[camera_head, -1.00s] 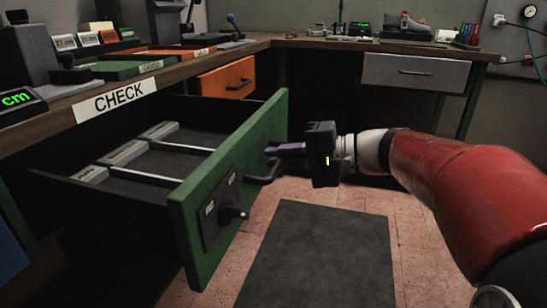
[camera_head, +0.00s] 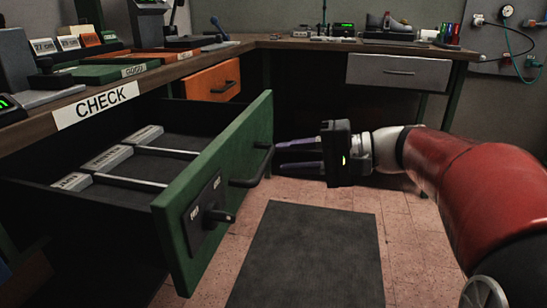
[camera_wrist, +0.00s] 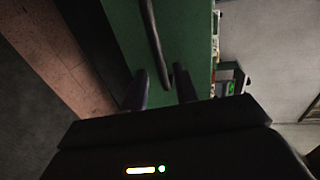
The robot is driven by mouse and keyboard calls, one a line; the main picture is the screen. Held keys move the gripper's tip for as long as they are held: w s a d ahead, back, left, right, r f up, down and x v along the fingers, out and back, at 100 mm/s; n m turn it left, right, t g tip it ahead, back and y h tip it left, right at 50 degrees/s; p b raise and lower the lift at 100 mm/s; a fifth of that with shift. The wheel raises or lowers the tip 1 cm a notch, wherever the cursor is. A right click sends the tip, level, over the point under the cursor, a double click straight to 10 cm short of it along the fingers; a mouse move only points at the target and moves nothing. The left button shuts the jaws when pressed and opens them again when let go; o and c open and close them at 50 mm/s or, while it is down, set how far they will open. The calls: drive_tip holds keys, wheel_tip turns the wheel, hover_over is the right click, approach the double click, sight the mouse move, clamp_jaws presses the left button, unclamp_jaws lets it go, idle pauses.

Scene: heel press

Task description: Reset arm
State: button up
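My gripper (camera_head: 299,156) is in the middle of the head view, just right of the green drawer front (camera_head: 225,185). Its two fingers are apart, one above the other, with nothing between them. They point left toward the drawer's dark bar handle (camera_head: 258,168), with a small gap between. The wrist view shows both fingertips (camera_wrist: 160,88) spread apart, with the handle (camera_wrist: 153,40) and the green front ahead of them. The drawer is pulled out and holds grey labelled dividers (camera_head: 106,158). My red arm reaches in from the right.
A workbench marked CHECK (camera_head: 97,103) runs above the drawer, with green and orange trays (camera_head: 155,56) on it. An orange drawer (camera_head: 216,80) and a grey drawer (camera_head: 398,72) are shut. A dark mat (camera_head: 310,255) lies on the clear floor.

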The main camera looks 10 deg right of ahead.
drive_tip(key=v, duration=0.2)
drive_tip(key=shift+s+d, duration=0.15)
drive_tip(key=shift+d, duration=0.1)
drive_tip(key=s+a+f+n+g+h+p, duration=0.1)
drive_tip(key=s+a+f+h+p, duration=0.15)
drive_tip(key=s, duration=0.25)
drive_tip(key=s+a+f+g+h+p, duration=0.1)
drive_tip(key=s+f+h+p, duration=0.1)
drive_tip(key=s+f+h, duration=0.25)
drive_tip(key=s+d+f+n+t+h+p, duration=0.1)
drive_tip(key=s+d+f+n+h+p, duration=0.2)
drive_tip(key=s+h, duration=0.3)
drive_tip(key=shift+s+d+f+t+h, duration=0.15)
drive_tip(key=shift+s+d+t+h, duration=0.25)
drive_tip(key=shift+d+h, duration=0.4)
